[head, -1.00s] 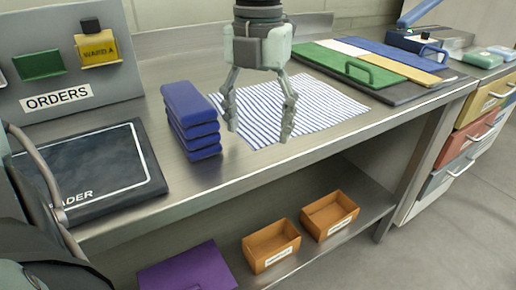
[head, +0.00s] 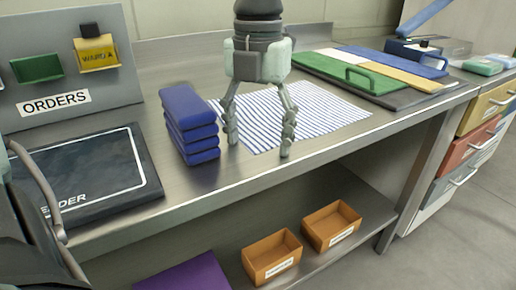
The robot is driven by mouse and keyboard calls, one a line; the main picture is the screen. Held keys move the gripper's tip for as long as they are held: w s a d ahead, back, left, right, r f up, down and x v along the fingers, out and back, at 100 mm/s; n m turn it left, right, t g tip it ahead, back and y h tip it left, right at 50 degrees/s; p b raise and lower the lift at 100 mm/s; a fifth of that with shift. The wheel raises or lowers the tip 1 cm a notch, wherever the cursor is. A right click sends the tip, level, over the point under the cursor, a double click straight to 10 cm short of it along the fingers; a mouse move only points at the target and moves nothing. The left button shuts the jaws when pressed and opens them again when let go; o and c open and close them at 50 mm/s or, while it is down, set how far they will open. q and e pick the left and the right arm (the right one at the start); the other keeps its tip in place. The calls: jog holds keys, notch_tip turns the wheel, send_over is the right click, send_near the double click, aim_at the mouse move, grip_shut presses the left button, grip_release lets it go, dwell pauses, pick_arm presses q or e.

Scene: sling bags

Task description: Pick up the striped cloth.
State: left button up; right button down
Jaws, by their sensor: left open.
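The striped cloth (head: 325,112), white with thin blue stripes, lies flat on the metal bench. My left gripper (head: 259,147) hangs from above, its two fingers spread apart and pointing down, with nothing between them. The fingers cover part of the cloth's near left side in the view. The fingertips appear near the cloth's front left edge; I cannot tell whether they touch the cloth or bench. My right gripper is not in view.
A stack of blue folded items (head: 190,125) stands close left of the gripper. A dark board (head: 85,175) lies further left. A panel with green, white and blue parts (head: 370,75) lies behind right. Orange bins (head: 272,256) sit on the lower shelf (head: 310,268).

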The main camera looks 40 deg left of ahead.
pick_arm(q)
jog(key=shift+s+f, duration=0.1)
jog(key=c, duration=0.6)
jog(key=shift+s+f, duration=0.15)
jog(key=shift+f, duration=0.05)
grip_shut()
dwell(0.4)
notch_tip(320, 180, up, 12)
jog(key=p, duration=0.5)
jog(key=shift+w+r, duration=0.2)
jog(key=shift+r, duration=0.1)
notch_tip(320, 180, up, 18)
